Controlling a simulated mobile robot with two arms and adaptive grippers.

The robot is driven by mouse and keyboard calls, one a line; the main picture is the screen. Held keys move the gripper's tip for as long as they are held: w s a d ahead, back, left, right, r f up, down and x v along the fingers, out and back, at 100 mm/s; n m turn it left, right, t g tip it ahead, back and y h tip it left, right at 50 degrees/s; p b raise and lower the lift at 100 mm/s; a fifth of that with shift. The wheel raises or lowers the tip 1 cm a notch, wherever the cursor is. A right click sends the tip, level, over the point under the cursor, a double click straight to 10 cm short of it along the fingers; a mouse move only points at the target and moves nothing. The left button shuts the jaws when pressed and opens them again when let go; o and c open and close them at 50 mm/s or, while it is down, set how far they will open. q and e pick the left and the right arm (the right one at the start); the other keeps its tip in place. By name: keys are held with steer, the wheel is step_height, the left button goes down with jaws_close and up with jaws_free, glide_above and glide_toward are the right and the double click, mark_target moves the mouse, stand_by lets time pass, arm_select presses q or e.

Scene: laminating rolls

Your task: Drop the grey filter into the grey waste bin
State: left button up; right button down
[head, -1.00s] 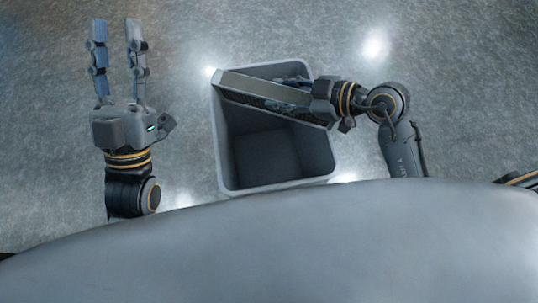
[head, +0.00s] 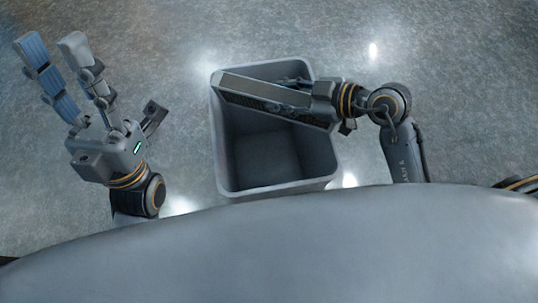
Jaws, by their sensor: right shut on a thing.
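The grey waste bin (head: 334,165) stands on the floor in the middle of the head view, its open top facing me. The grey filter (head: 245,85) is a flat framed panel seen nearly edge-on, slanting across the upper part of the bin's opening. My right gripper (head: 285,95) comes in from the right and is shut on the filter. Whether the filter touches the bin rim I cannot tell. My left gripper (head: 58,68) is open and empty, to the left of the bin, with its fingers pointing up and left.
The grey floor (head: 450,90) around the bin is clear. My own grey body fills the bottom of the view. The visible inside of the bin looks empty.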

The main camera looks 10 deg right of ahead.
steer(key=c, duration=0.8)
jaws_free()
steer(key=v, duration=1.2)
